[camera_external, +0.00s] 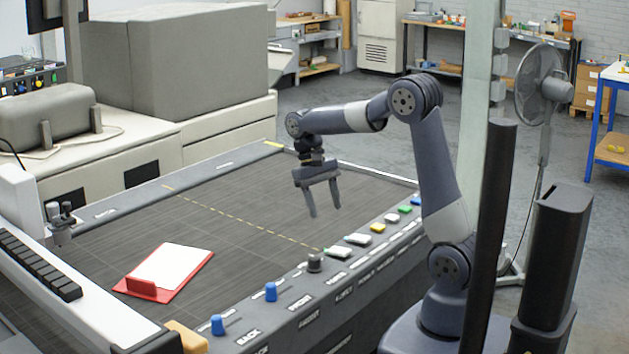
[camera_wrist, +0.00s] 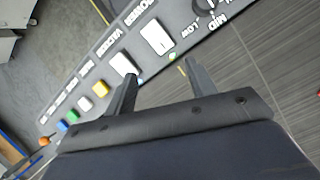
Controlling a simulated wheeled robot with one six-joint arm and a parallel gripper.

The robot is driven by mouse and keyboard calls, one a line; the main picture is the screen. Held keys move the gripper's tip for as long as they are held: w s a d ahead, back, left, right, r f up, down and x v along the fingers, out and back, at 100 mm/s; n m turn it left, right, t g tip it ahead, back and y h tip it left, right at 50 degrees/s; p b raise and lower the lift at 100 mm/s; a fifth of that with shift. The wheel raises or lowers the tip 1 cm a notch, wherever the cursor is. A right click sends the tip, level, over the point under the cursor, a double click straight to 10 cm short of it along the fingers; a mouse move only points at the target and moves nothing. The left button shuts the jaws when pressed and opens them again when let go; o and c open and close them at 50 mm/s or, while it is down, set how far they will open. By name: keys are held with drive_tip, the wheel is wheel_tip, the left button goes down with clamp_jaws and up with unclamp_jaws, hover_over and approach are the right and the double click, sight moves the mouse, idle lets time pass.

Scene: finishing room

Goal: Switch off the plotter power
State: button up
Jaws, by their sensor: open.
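The panel along the bed's right edge carries two white rocker switches. The one beside the dark knob (camera_external: 338,251) has the POWER label next to it in the wrist view (camera_wrist: 157,36); a small green spot shows at its edge. The second white rocker (camera_external: 357,239), beside the VACUUM label, also shows in the wrist view (camera_wrist: 122,65). Which way either rocker is tipped cannot be told. My gripper (camera_external: 324,210) is open and empty, pointing down above the plotter bed (camera_external: 230,215), apart from the panel. Its two fingers show in the wrist view (camera_wrist: 160,70).
The dark knob (camera_external: 314,262) and blue knobs (camera_external: 271,291) stand up from the panel on the near side. A yellow button (camera_external: 377,228) and a green button (camera_external: 404,209) lie farther along. A red clipboard (camera_external: 133,287) with white paper lies on the bed, otherwise largely clear.

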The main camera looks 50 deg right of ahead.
sight(334, 248)
drive_tip(key=s+f+n, duration=0.1)
drive_tip(key=f, duration=0.2)
drive_tip(key=f+n, duration=0.2)
drive_tip(key=f, duration=0.1)
drive_tip(key=s+f+n+p, duration=0.1)
drive_tip(key=f, duration=0.2)
drive_tip(key=shift+s+a+f+n+g, duration=0.15)
drive_tip(key=shift+s+f+n+g, duration=0.15)
drive_tip(key=shift+f+n+g, duration=0.1)
drive_tip(key=shift+c, duration=0.4)
